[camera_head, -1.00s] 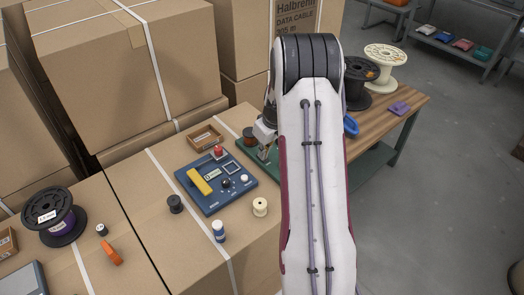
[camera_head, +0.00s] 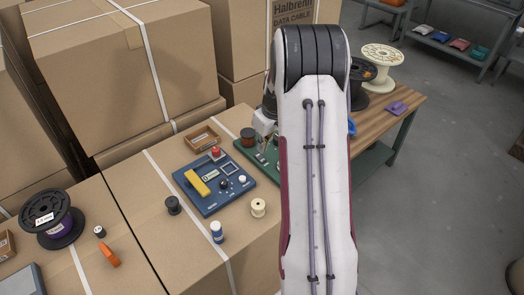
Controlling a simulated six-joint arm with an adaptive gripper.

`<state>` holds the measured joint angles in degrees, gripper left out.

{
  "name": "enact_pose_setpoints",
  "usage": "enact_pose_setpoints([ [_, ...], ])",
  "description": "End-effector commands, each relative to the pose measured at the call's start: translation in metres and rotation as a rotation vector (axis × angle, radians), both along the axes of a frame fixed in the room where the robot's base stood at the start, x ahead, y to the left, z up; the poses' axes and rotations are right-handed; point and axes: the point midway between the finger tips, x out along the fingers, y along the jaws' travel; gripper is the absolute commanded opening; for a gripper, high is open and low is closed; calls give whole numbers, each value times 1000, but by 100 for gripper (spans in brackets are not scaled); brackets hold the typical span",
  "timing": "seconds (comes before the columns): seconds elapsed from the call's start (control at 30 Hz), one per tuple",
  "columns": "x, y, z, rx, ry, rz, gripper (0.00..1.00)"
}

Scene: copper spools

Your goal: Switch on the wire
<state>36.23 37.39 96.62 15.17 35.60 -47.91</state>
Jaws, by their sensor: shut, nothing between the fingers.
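My gripper (camera_head: 267,145) is shut and empty, pointing down over a green board (camera_head: 245,151) at the back of the box top. My arm hides the board's right part. A copper-brown spool (camera_head: 248,136) stands on the board, left of my fingers. Small light and dark parts (camera_head: 261,158) sit on the board near the fingertips; I cannot tell whether the fingers touch them. A blue panel (camera_head: 211,208) lies left of the board, with a yellow bar (camera_head: 198,182), a red button (camera_head: 215,152), a black knob (camera_head: 224,185) and a white knob (camera_head: 242,179).
A small brown tray (camera_head: 202,137) lies behind the panel. A black spool (camera_head: 173,205), a blue-and-white bottle (camera_head: 217,232) and a cream spool (camera_head: 258,208) stand around its front. Tall cartons (camera_head: 120,75) rise behind. A wooden bench (camera_head: 385,122) stands right of my arm.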

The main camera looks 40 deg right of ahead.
Motion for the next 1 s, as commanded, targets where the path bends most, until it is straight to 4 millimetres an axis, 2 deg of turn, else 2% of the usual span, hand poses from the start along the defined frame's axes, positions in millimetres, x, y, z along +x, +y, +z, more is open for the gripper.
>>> enact_pose_setpoints([
  [0.6,-28,-1,77,-1,-1,0,0],
  [0.8,-33,0,90,-1,0,0,0],
  [1.0,-34,0,92,0,1,1,0],
])
